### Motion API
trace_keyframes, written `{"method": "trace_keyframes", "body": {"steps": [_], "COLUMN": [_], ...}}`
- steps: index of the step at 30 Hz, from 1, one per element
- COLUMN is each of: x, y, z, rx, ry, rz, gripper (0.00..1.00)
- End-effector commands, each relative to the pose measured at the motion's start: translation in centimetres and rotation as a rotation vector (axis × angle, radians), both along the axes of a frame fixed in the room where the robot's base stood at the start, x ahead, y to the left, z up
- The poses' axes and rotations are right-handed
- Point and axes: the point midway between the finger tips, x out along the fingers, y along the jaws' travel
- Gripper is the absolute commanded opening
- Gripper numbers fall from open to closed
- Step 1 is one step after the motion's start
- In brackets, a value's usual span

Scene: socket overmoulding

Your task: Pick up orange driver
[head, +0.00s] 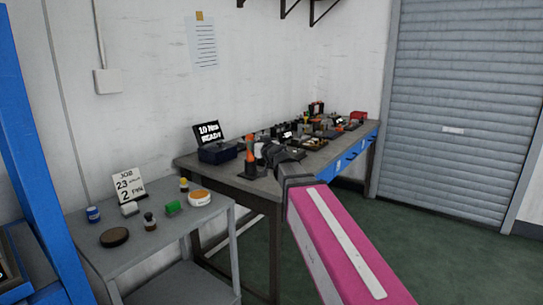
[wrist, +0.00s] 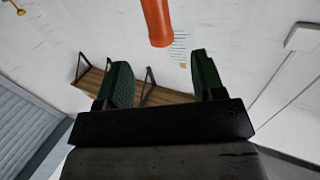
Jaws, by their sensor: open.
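The orange driver (head: 249,153) stands upright at the near end of the dark workbench, with a dark base or holder below it. Its rounded orange handle (wrist: 157,22) also enters from the top edge of the wrist view. There it lies beyond the fingertips and roughly between their lines. My gripper (wrist: 160,78) is open, with two green-padded fingers spread apart and nothing between them. In the head view my gripper (head: 264,150) is close beside the driver, on its right, and partly hidden by my own wrist. I cannot tell the exact gap.
A display box (head: 218,153) stands left of the driver on the workbench (head: 225,180). Several small parts and trays crowd the bench farther right. A grey side table (head: 150,255) at front left holds small pots and a job card (head: 129,186). Green floor (head: 440,230) is open at right.

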Motion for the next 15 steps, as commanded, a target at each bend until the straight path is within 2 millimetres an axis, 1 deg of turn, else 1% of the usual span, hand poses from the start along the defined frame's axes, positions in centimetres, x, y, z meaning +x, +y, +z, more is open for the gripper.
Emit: {"method": "trace_keyframes", "body": {"steps": [5,10,12,15], "x": [1.7,4.1,4.8,5.2], "y": [0.7,1.8,2.2,2.4], "z": [0.1,0.1,0.1,0.1], "rx": [0.005,0.003,0.002,0.002], "ry": [0.0,0.0,0.0,0.0], "rz": [-0.003,-0.002,-0.002,-0.002], "gripper": [0.63,0.63,0.63,0.63]}}
